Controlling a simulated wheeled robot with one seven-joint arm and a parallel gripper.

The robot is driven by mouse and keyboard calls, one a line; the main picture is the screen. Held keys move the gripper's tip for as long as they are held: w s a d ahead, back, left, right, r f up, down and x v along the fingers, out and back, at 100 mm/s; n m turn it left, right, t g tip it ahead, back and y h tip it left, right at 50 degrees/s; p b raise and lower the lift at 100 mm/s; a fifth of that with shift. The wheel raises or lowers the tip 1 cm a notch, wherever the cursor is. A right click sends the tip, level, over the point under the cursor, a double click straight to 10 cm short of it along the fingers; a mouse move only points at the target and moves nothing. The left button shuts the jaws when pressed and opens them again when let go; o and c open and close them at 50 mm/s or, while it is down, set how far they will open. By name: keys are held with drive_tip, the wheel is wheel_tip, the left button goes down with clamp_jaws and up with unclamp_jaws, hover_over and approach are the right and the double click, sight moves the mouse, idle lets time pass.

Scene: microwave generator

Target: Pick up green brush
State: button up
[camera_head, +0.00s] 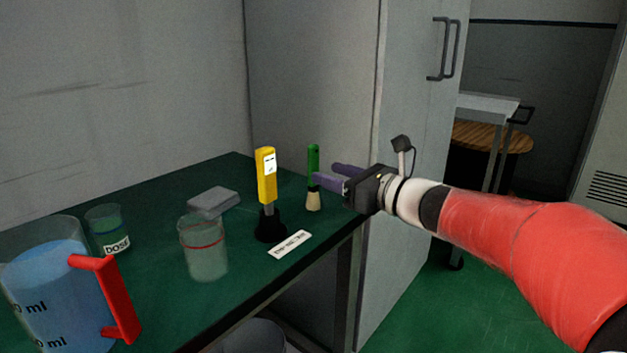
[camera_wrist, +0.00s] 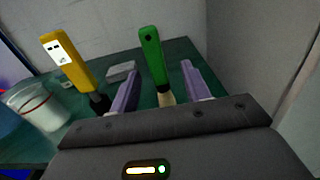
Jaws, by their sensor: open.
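The green brush (camera_head: 313,160) stands upright on the dark green table near its right end, with a green handle above pale bristles. In the wrist view the green brush (camera_wrist: 152,58) rises between my two purple fingers. My gripper (camera_head: 333,175) comes in from the right at about the height of the handle. In the wrist view my gripper (camera_wrist: 158,84) is open, with a finger on each side of the brush. I cannot tell whether either finger touches it. The base of the brush is hidden behind my gripper body in the wrist view.
A yellow-handled tool (camera_head: 266,175) in a black holder stands just left of the brush. A white label (camera_head: 289,244), a glass beaker (camera_head: 204,252), a grey block (camera_head: 213,201) and a blue-filled jug (camera_head: 60,290) are further along the table. A tall grey cabinet (camera_head: 412,150) rises behind my gripper.

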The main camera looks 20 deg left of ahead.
sight(313, 185)
drive_tip(key=x, duration=0.5)
drive_tip(key=shift+s+a+f, duration=0.15)
drive_tip(key=shift+s+f, duration=0.05)
clamp_jaws()
